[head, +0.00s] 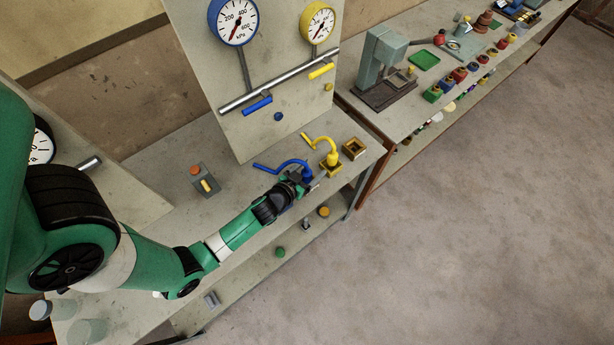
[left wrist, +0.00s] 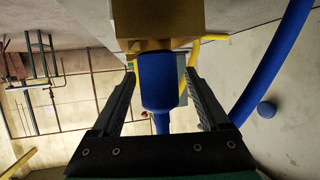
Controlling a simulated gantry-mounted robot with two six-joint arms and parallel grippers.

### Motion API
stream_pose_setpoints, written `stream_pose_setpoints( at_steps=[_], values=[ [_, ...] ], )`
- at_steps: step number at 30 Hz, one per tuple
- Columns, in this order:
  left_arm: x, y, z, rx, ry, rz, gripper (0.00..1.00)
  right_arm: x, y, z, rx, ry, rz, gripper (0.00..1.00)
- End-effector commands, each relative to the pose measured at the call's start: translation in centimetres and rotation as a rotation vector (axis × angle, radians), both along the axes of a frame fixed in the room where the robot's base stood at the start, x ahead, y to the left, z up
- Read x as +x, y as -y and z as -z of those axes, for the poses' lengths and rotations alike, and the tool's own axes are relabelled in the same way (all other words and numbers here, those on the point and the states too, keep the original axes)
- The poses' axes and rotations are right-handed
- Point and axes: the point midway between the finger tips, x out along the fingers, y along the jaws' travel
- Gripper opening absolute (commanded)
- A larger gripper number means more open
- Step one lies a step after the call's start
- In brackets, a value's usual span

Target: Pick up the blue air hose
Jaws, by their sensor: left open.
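The blue air hose (head: 284,164) curves over the bench in the head view, its free end to the left and its thicker blue fitting at my left gripper. In the left wrist view the blue fitting (left wrist: 158,82) stands between the two fingers, with a gap on each side, and the blue hose (left wrist: 280,62) arcs past on the right. My left gripper (head: 308,184) is open around the fitting; the fingers also show in the left wrist view (left wrist: 160,100). In the head view the gripper partly hides the fitting. My right gripper is in neither view.
A panel with gauges (head: 280,80) rises behind. A small box with an orange button (head: 202,178) sits to the left. The bench's front edge is close to the gripper.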

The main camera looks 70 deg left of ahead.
Motion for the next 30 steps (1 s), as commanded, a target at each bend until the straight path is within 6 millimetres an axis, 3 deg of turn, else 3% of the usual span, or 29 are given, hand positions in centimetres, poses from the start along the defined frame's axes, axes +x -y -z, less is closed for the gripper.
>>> stream_pose_setpoints(
  at_steps=[8,21,30],
  values=[
    [0.52,-0.35,0.29,0.000,0.000,0.000,0.79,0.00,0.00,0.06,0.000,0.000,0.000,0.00],
    [0.50,-0.33,0.27,0.000,0.000,0.000,0.01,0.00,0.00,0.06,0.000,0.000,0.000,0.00],
    [0.53,-0.34,0.22,0.000,0.001,0.001,0.00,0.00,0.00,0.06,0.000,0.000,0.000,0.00]
  ],
)
